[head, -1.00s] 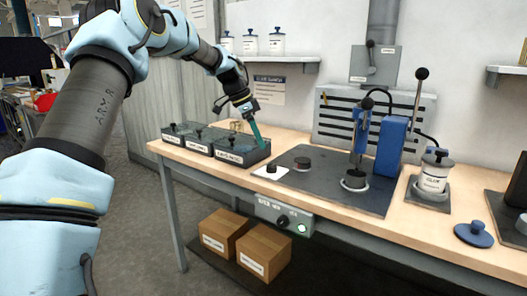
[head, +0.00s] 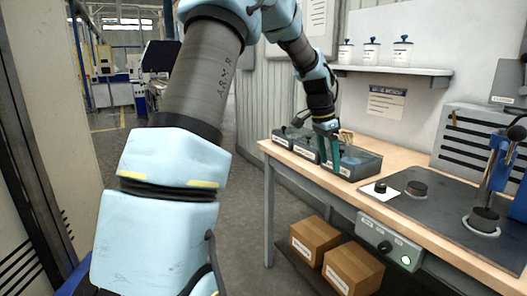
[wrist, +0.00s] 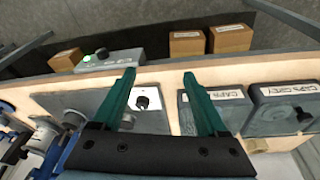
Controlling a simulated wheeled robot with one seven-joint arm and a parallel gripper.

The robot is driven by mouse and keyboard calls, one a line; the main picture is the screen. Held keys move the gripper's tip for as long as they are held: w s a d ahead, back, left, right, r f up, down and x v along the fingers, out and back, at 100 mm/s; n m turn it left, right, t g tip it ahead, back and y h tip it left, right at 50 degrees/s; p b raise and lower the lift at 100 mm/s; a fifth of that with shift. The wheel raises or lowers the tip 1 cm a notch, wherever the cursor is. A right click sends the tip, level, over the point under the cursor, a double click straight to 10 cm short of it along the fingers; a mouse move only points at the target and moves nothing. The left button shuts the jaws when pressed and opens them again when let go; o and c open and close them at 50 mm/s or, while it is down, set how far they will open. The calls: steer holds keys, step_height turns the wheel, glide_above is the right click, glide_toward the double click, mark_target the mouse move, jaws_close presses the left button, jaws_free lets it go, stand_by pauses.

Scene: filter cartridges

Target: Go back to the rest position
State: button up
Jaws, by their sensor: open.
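My gripper (head: 331,158) is at the near end of the row of labelled dark bins on the bench in the head view. In the wrist view its two green fingers (wrist: 160,95) are spread apart with nothing between them. Past the fingers, a white square (wrist: 150,110) with a small black knob on it lies on the dark mat. The bins (wrist: 205,108) are right of the fingers in the wrist view. My arm reaches over the bench's left end in the head view. Whether the fingers touch a bin is unclear.
The wooden bench (head: 300,160) carries a dark work mat (head: 440,215) with a press (head: 495,180). A control box (head: 390,243) with a green light hangs on the bench's front edge. Cardboard boxes (head: 315,238) stand below. A shelf (head: 395,70) holds white jars. Open floor lies left of the bench.

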steer(key=s+a+f+n+y+p, duration=0.1)
steer(key=s+a+n, duration=0.6)
steer(key=a, duration=0.6)
steer(key=s+a+f+n+t+y+p, duration=0.1)
steer(key=s+a+n, duration=0.5)
steer(key=s+a, duration=0.6)
steer(key=shift+a+f+n, duration=0.4)
steer(key=shift+a+f, duration=0.25)
steer(key=shift+a, duration=0.5)
